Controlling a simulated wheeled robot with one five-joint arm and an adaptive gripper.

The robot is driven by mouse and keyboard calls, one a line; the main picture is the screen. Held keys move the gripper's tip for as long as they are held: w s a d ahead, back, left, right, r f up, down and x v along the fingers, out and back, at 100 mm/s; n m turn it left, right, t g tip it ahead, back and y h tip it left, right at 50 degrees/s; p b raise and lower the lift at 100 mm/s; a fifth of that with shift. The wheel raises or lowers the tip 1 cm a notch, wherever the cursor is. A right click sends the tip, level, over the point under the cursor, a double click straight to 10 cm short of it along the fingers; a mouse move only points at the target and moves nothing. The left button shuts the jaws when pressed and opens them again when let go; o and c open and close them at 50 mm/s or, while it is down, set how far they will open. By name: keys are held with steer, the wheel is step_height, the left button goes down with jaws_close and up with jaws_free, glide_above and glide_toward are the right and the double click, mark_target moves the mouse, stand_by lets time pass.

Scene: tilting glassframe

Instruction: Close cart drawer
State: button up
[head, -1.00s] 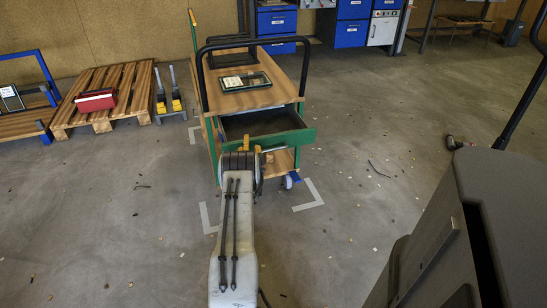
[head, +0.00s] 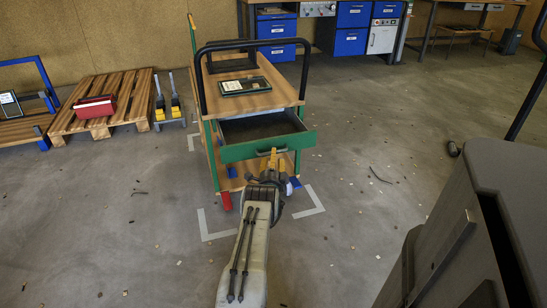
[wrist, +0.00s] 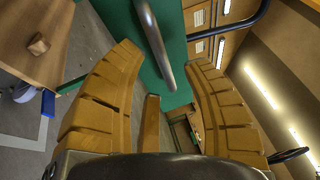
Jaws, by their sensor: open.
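The cart (head: 252,101) has a wooden top, green frame and black handles. Its drawer (head: 268,144) is pulled out toward me, with a green front and a dark, empty-looking inside. My gripper (head: 273,158) is in front of the drawer front, near its middle. The grey bar handle (wrist: 155,45) of the green drawer front (wrist: 178,80) runs between and beyond the fingertips. I cannot tell whether a finger touches it.
A framed panel (head: 245,86) lies on the cart top. A wooden pallet (head: 104,105) with a red case (head: 95,106) lies left. Blue drawer cabinets (head: 276,30) stand at the back. The floor around the cart is mostly clear, with small scattered bits.

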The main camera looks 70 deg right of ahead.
steer(key=shift+b+x, duration=0.5)
steer(key=shift+x, duration=0.85)
steer(key=shift+c, duration=0.4)
jaws_close()
